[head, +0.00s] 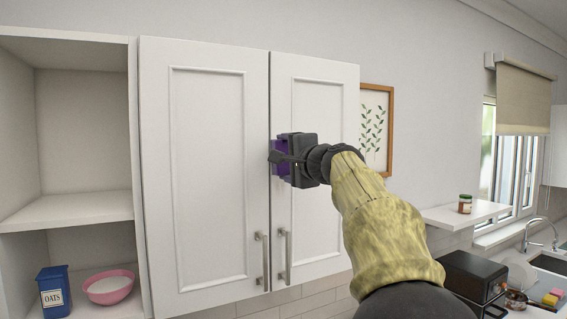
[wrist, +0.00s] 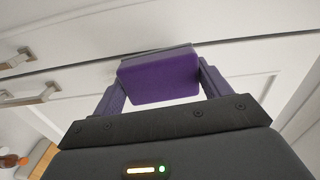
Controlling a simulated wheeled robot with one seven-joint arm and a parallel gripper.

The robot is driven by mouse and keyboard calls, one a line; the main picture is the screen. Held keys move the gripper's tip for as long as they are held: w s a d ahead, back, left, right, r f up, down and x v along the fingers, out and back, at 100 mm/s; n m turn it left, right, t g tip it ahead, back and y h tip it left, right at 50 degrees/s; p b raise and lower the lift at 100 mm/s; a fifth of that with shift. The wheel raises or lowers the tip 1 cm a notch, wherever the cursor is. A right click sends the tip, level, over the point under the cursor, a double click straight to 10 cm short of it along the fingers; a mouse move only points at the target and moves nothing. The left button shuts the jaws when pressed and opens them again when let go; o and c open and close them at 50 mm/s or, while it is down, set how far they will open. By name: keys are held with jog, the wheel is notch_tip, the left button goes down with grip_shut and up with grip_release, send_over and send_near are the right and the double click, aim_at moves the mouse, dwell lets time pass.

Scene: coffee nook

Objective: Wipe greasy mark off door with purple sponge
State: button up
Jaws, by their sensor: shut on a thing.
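My gripper (head: 281,161) is in front of the white cabinet doors, near the seam between the left door (head: 208,150) and the right door (head: 318,120). In the wrist view my gripper (wrist: 158,80) is shut on the purple sponge (wrist: 158,78), which sits between its two fingers. A little of the sponge (head: 279,146) also shows in the head view, close to the door face. I cannot tell whether it touches the door. No greasy mark shows on the visible door surface; the sponge and gripper hide part of it.
Two bar handles, left (head: 263,262) and right (head: 285,256), stick out low on the doors. An open shelf (head: 70,211) at the left holds a blue oats box (head: 54,292) and a pink bowl (head: 108,287). A framed leaf picture (head: 375,130) hangs right of the cabinet.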

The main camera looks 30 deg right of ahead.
jog(key=s+b, duration=0.1)
jog(key=s, duration=0.1)
jog(key=shift+s, duration=0.4)
jog(key=shift+d, duration=0.1)
jog(key=shift+s+f, duration=0.1)
jog(key=s+b, duration=0.2)
jog(key=shift+s, duration=0.4)
